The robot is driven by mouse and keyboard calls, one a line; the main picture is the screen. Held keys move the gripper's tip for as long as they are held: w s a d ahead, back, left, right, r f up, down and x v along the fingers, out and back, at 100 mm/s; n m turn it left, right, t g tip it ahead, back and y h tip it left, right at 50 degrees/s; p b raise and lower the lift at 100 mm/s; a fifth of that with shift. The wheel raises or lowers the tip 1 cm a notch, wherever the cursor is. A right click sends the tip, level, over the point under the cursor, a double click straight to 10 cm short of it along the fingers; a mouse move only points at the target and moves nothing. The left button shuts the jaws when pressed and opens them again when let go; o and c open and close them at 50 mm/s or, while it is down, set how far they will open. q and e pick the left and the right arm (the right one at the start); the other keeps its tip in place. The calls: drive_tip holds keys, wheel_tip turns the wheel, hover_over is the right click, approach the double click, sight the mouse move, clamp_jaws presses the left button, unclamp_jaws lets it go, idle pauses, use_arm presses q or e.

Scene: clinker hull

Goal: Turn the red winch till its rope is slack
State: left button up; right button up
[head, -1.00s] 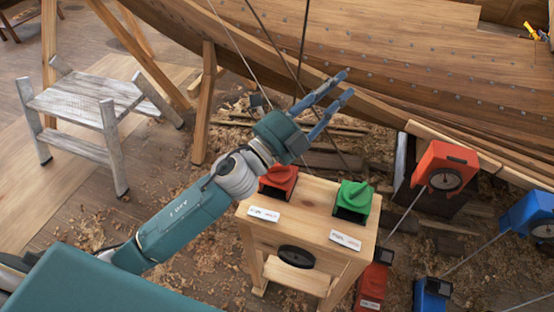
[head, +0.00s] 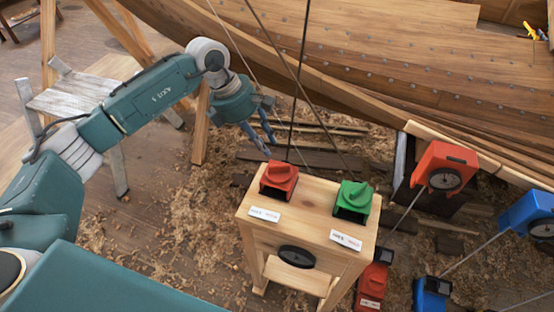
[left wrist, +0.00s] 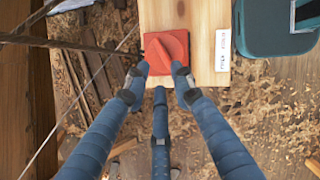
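The red winch (head: 279,179), a box with a raised knob, sits on the left of the wooden stand's top; it also shows in the left wrist view (left wrist: 166,52). A dark rope (head: 297,88) rises from behind it toward the hull. My left gripper (head: 269,147) is above and just left of the winch in the head view, its fingers pointing down. In the left wrist view the fingers (left wrist: 160,72) are spread, with the winch knob just beyond and between the tips. Contact cannot be told. My right gripper is not in view.
A green winch (head: 353,200) sits beside the red one on the wooden stand (head: 310,224). A red dial unit (head: 446,167) and a blue dial unit (head: 530,215) stand right. The wooden hull (head: 390,50) fills the back. A grey step stool (head: 70,100) stands left.

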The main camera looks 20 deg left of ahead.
use_arm(q)
drive_tip(key=p, duration=0.2)
approach(279, 175)
drive_tip(key=w+f, duration=0.1)
drive_tip(key=w+d+f, duration=0.1)
drive_tip(key=f, duration=0.1)
drive_tip(key=w+d+f, duration=0.1)
drive_tip(key=shift+d+f, duration=0.1)
drive_tip(key=shift+f, duration=0.55)
clamp_jaws()
